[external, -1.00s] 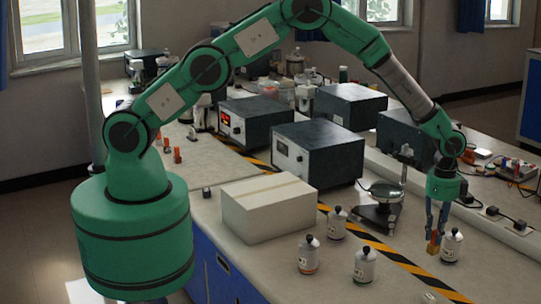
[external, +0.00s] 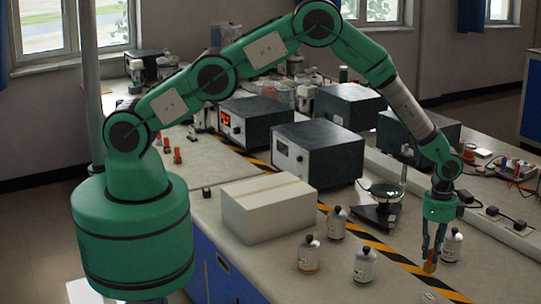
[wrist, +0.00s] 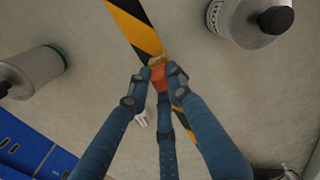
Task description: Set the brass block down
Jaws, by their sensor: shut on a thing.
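The brass block (external: 430,267) is a small yellow-brown piece at the tips of my gripper (external: 432,255), low over the bench top (external: 400,285). In the wrist view my gripper (wrist: 158,78) has its blue fingers closed around the block (wrist: 157,60), whose brass end shows beyond an orange-red part. The fingers hide much of it. It is over or beside the black-and-yellow tape. I cannot tell whether its underside touches the bench.
A white jar with a black knob (external: 452,245) stands close to the right of my gripper. Another jar (external: 365,266) stands to its left, with two more further left. A box (external: 268,208), dark instruments (external: 317,152) and a black stand (external: 377,215) lie farther back.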

